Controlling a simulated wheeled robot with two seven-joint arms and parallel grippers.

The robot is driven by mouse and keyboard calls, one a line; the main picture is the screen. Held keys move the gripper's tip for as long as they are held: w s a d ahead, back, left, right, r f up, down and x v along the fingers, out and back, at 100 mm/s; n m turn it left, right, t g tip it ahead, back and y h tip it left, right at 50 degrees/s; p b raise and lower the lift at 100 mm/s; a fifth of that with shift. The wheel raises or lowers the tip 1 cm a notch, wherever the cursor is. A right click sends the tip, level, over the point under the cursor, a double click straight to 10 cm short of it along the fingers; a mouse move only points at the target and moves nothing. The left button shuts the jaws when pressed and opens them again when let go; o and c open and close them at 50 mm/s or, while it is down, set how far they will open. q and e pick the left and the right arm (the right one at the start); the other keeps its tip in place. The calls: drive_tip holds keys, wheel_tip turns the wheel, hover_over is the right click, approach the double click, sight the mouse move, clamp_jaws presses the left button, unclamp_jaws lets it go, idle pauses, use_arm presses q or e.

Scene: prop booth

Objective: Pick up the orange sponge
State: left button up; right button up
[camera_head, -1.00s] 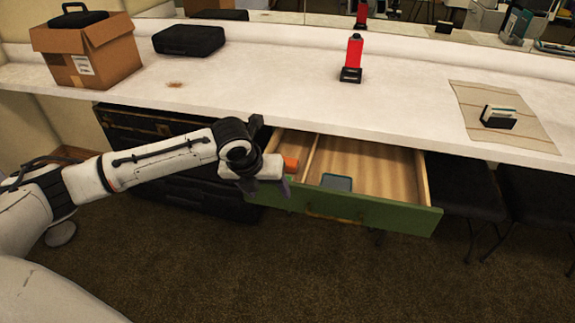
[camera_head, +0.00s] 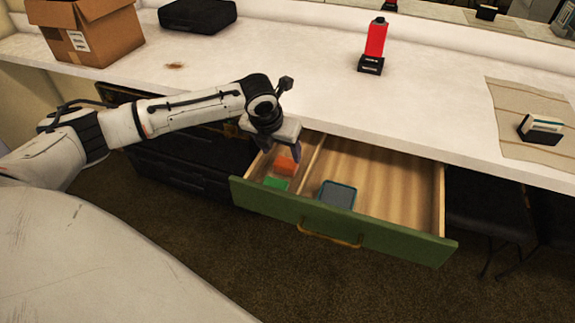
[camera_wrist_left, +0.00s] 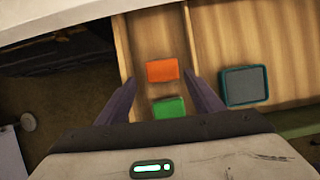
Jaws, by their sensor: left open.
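The orange sponge (camera_head: 285,164) lies in the narrow left compartment of the open drawer (camera_head: 342,224). It shows whole in the left wrist view (camera_wrist_left: 162,71), just beyond the fingertips. A green block (camera_head: 277,184) lies in the same compartment, nearer the drawer's front; in the left wrist view it (camera_wrist_left: 169,107) sits between the fingers. My left gripper (camera_head: 283,153) is open and empty, pointing down over this compartment; its two fingers also show in the left wrist view (camera_wrist_left: 162,88). My right gripper is not in view.
A blue-grey tray-like item (camera_head: 337,195) lies in the wider right compartment, past a wooden divider (camera_head: 311,160). The white counter (camera_head: 270,55) overhangs the drawer's back. On it stand a red bottle (camera_head: 376,40), a cardboard box (camera_head: 85,32) and a card holder (camera_head: 541,128) on a cloth.

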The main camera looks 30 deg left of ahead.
sight(286, 163)
use_arm(q)
drive_tip(key=x, duration=0.3)
drive_tip(key=b+x, duration=0.1)
drive_tip(key=x, duration=0.1)
drive_tip(key=shift+d+f, duration=0.2)
drive_tip(key=shift+f, duration=0.25)
drive_tip(key=shift+c, duration=0.4)
drive_tip(key=c, duration=0.7)
